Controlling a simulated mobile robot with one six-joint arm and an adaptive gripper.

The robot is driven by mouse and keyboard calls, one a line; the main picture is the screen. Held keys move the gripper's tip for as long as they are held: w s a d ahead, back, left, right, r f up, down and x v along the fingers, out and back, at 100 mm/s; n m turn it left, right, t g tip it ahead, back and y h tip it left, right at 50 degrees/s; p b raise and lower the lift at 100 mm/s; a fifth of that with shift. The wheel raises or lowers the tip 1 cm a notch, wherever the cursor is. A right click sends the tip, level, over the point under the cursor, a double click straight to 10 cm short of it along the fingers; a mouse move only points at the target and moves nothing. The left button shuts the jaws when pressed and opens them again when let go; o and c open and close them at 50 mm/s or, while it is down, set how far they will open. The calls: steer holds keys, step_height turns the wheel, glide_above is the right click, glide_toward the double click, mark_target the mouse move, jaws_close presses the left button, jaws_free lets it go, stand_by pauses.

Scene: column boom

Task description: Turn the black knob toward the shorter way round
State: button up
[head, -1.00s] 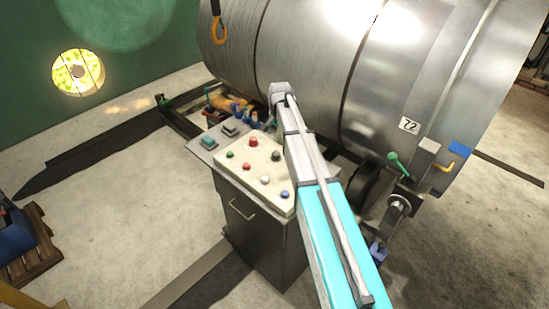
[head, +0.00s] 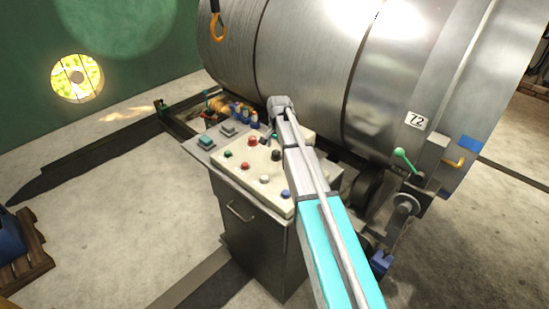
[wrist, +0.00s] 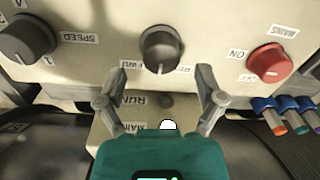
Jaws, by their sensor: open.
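In the wrist view a black knob (wrist: 160,48) stands on the cream panel at the top middle, its white mark pointing down in the picture. Labels flank it, partly hidden by the knob and a finger. My gripper (wrist: 160,71) is open, one finger on each side just below the knob, with nothing between the fingers. I cannot tell whether a finger touches the knob. A second black knob (wrist: 27,38), marked SPEED, is at the far left. In the head view my gripper (head: 268,138) is over the panel's far edge, and a black knob (head: 275,155) shows beside my arm.
A red knob (wrist: 270,62) marked MAINS is right of the black one, near several blue-capped parts (wrist: 290,112). The control cabinet (head: 250,225) carries several other buttons. A large metal drum (head: 300,70) stands close behind it. Open floor lies at left.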

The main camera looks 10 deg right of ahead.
steer(key=shift+f+b, duration=1.1)
steer(key=shift+f, duration=0.3)
